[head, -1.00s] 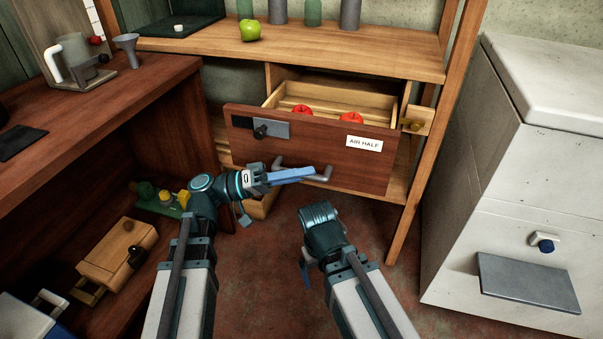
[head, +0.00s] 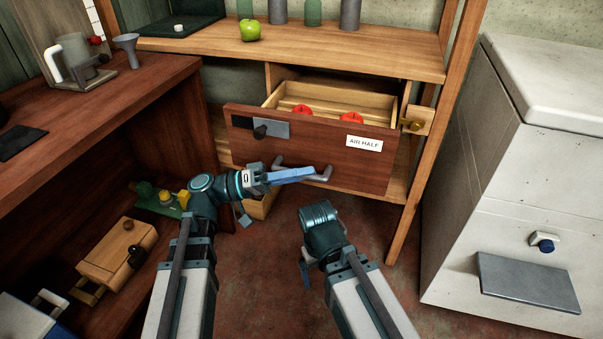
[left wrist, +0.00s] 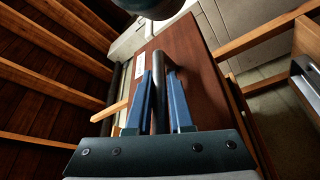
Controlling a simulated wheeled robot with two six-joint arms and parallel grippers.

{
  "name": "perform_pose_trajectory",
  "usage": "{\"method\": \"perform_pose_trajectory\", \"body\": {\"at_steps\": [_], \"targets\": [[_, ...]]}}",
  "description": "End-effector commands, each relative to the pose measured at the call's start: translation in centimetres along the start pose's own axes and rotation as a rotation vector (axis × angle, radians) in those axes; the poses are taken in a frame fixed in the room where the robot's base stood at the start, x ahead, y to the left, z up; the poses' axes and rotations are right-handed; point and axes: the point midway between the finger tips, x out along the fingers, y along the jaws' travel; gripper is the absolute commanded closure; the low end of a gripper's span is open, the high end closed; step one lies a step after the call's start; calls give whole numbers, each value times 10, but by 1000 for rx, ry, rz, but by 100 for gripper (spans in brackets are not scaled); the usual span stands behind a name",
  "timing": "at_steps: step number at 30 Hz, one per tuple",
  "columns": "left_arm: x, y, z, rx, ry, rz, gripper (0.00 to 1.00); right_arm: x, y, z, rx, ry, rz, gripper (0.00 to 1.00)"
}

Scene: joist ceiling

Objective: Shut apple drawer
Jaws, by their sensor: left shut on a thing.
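The drawer (head: 310,151) has a dark red-brown front with a white label, and it stands pulled out below the wooden shelf. Two red apples (head: 351,118) show inside it. My left gripper (head: 310,171) is at the grey bar handle (head: 323,175) low on the drawer front. In the left wrist view its blue fingers (left wrist: 160,105) stand on either side of the handle bar (left wrist: 160,115), shut on it. My right gripper (head: 308,272) hangs low in front of the drawer, pointing down; its fingers are mostly hidden.
A green apple (head: 250,30) sits on the wooden shelf (head: 330,52) above. A white cabinet (head: 470,210) stands at the right. A dark red bench (head: 110,105) is at the left. A small latch (head: 413,125) sits beside the drawer's right edge.

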Motion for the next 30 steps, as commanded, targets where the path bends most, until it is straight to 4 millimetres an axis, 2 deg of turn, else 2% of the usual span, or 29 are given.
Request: {"method": "perform_pose_trajectory", "body": {"at_steps": [12, 17, 23, 30], "targets": [[0, -1, 0, 0, 0, -2, 100, 0, 0, 0, 0, 0, 0, 0], [2, -6, -7, 0, -1, -2, 100, 0, 0, 0, 0, 0, 0, 0], [13, -26, -35, 0, -1, -1, 100, 0, 0, 0, 0, 0, 0, 0], [34, -63, -87, -1, -1, -1, 100, 0, 0, 0, 0, 0, 0, 0]]}}
